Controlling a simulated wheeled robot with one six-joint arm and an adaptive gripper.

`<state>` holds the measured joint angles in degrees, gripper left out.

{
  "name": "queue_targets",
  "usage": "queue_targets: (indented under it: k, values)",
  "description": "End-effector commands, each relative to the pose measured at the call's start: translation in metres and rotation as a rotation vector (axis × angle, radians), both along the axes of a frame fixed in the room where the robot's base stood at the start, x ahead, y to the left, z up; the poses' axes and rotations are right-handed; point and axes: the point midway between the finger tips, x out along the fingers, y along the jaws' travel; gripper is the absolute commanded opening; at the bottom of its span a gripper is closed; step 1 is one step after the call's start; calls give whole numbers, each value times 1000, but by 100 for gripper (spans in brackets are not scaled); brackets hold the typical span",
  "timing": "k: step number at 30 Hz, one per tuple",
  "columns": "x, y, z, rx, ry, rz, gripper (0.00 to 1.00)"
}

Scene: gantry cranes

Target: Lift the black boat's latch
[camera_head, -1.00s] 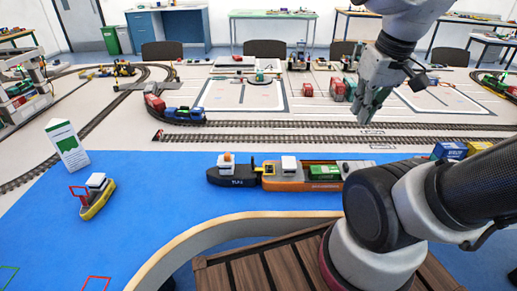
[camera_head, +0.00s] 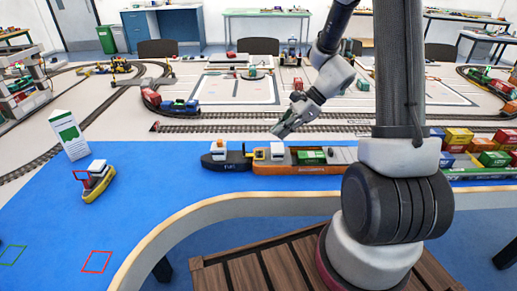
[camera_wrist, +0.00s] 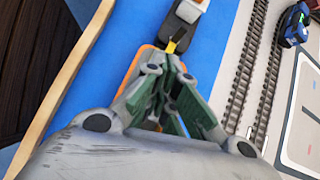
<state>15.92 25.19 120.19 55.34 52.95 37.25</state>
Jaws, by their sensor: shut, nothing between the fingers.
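The black boat (camera_head: 226,161) sits on the blue surface with its stern toward the orange barge (camera_head: 320,168). A yellow latch (camera_head: 259,154) spans the joint between them. In the wrist view the black boat (camera_wrist: 184,22) is at the top, with the yellow latch (camera_wrist: 171,46) just beyond my fingers. My gripper (camera_head: 279,133) is above the joint and slightly right of the latch in the head view, apart from it as far as I can see. In the wrist view my gripper (camera_wrist: 172,72) is shut and empty. It hides much of the barge.
A small yellow boat (camera_head: 98,184) and a white-green sign (camera_head: 69,135) stand at the left. Stacked containers (camera_head: 470,148) are at the right. Rail tracks (camera_head: 330,128) run behind the blue surface. A wooden rim (camera_head: 200,214) edges it in front.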

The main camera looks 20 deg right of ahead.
Motion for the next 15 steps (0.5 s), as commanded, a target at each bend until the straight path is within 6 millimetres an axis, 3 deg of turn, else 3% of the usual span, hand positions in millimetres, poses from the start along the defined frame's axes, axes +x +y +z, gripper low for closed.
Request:
queue_targets:
  k: [1,3,15]
  values:
    - [13,3,8,25,8,-76,0]
    - [18,7,10,52,44,-150,0]
    - [17,7,10,62,83,-195,0]
